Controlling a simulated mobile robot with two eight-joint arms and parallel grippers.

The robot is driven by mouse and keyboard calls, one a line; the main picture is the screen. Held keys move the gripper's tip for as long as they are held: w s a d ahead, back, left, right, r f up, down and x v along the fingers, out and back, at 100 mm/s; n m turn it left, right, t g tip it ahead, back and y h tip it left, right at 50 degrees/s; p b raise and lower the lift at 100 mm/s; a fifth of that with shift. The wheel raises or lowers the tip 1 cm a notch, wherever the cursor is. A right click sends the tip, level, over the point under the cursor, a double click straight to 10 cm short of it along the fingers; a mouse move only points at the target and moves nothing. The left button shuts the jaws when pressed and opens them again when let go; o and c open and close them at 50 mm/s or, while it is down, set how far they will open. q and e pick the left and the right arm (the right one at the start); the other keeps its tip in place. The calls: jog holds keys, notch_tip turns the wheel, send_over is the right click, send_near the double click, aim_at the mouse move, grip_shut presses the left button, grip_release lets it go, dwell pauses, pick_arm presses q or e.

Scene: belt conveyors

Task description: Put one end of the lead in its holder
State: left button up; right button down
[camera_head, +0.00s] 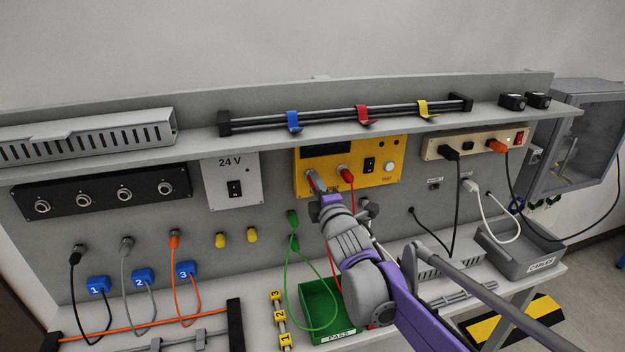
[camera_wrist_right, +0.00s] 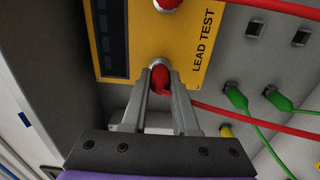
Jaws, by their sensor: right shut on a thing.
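My right gripper (camera_head: 314,190) is at the left socket of the yellow lead tester (camera_head: 384,174). In the wrist view its fingers (camera_wrist_right: 161,88) are shut around a red plug (camera_wrist_right: 160,79) of the red lead. The plug is at the socket's mouth; I cannot tell how deep it sits. The other red plug (camera_head: 345,175) is in the right socket, and its cable (camera_head: 354,203) hangs down behind my arm. Two dark square openings, a near one (camera_wrist_right: 255,28) and a far one (camera_wrist_right: 300,38), show in the panel below the tester. My left gripper is out of view.
A green lead (camera_head: 288,278) hangs left of my arm, its plugs in the panel. A green PASS bin (camera_head: 317,308) stands below. Blue, red (camera_head: 364,114) and yellow hooks sit on the rail above. A grey CABLES tray (camera_head: 509,252) is at right.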

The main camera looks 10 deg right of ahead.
jog(key=shift+s, duration=0.15)
jog(key=shift+s+d, duration=0.1)
jog(key=shift+s, duration=2.35)
